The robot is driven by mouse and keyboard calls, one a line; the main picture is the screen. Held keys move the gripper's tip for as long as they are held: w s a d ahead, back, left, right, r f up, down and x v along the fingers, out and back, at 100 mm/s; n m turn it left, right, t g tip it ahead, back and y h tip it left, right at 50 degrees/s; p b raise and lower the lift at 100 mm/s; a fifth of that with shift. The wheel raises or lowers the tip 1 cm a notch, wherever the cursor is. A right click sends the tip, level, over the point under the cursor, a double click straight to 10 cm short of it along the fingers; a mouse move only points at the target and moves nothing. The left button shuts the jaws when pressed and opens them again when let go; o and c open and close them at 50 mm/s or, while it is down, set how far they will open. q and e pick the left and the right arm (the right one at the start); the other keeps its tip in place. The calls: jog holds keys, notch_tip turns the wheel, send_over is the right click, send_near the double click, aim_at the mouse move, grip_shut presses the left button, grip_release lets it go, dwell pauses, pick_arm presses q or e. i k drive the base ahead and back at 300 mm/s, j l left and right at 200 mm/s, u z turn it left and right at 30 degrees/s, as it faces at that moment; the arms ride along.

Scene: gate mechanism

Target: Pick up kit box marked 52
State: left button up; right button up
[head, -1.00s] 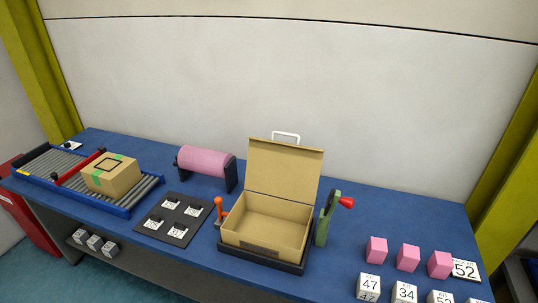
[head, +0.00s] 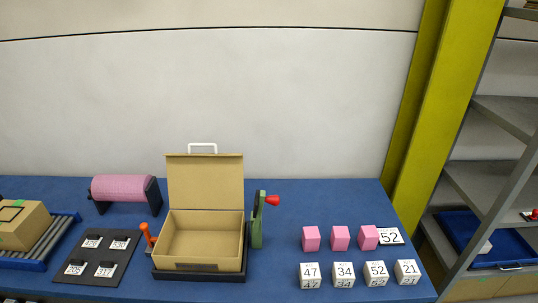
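The kit box marked 52 (head: 377,274) is a small white box with black numbers on its top and front. It stands in the front row at the right of the blue table, between the box marked 34 (head: 344,275) and the box marked 21 (head: 408,272). The box marked 47 (head: 311,276) is at the row's left end. A flat white card reading 52 (head: 390,237) lies behind the row, beside the pink blocks. Neither of my grippers is in the head view.
Three pink blocks (head: 340,238) stand behind the white boxes. An open cardboard case (head: 205,233) sits on a black base, with a green post with a red knob (head: 258,220) beside it. A black board (head: 96,258) lies left. Metal shelves (head: 490,180) stand right of the table (head: 350,200).

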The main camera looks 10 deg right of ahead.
aim_at(375, 273)
jog(key=z, duration=1.45)
